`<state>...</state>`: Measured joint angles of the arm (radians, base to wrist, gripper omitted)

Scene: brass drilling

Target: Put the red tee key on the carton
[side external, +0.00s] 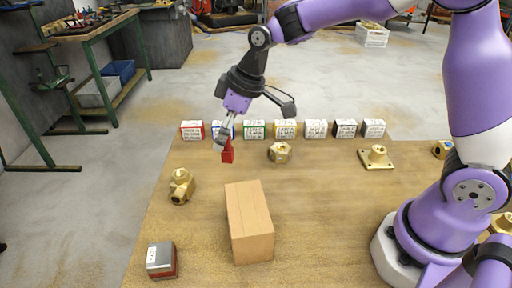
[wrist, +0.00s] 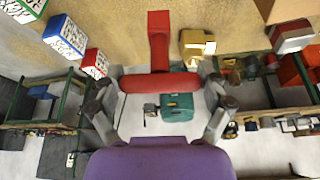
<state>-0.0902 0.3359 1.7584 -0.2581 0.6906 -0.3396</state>
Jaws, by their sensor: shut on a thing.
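The red tee key (side external: 228,152) hangs below my gripper (side external: 223,141), held above the table in the side view. In the wrist view the red tee key (wrist: 159,42) shows its crossbar between the two fingers of my gripper (wrist: 158,84), with its stem pointing up in the picture. My gripper is shut on it. The carton (side external: 249,220) is a plain brown box standing on the table, in front of and slightly right of the held key. The key is clear of the carton. In the wrist view part of the carton (wrist: 284,9) shows at the top right edge.
A row of several labelled small boxes (side external: 314,129) stands along the far table edge, close to my gripper. Brass fittings (side external: 181,187) and (side external: 280,153) stand left and right. A grey and red box (side external: 161,260) is at front left. The table between the carton and the left fitting is bare.

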